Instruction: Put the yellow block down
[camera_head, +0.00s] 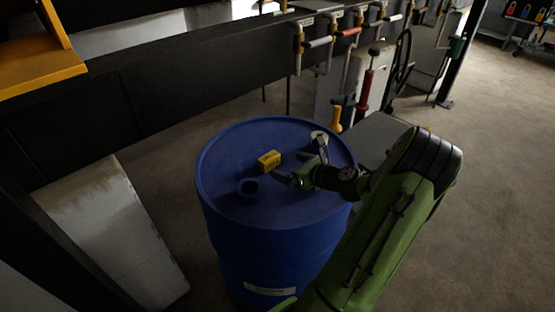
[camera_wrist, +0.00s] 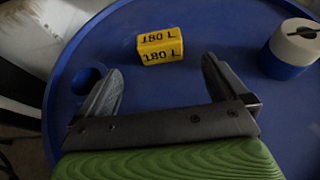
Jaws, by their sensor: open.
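The yellow block (camera_head: 269,160) rests on the flat top of a blue drum (camera_head: 227,150). In the wrist view the yellow block (camera_wrist: 160,46) shows "180 L" printed in black on two faces. My gripper (camera_head: 288,172) is over the drum top, just right of and nearer than the block. In the wrist view my gripper (camera_wrist: 162,80) is open, with its two fingers spread wide. The block lies beyond the fingertips, apart from both, and nothing is between the fingers.
A white-capped blue bung (camera_wrist: 295,47) stands on the drum top to the right. A dark round opening (camera_head: 248,188) is at the drum's near left. Pipes with valves (camera_head: 318,42) run behind. A grey-white panel (camera_head: 115,225) leans at left. Open floor lies at right.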

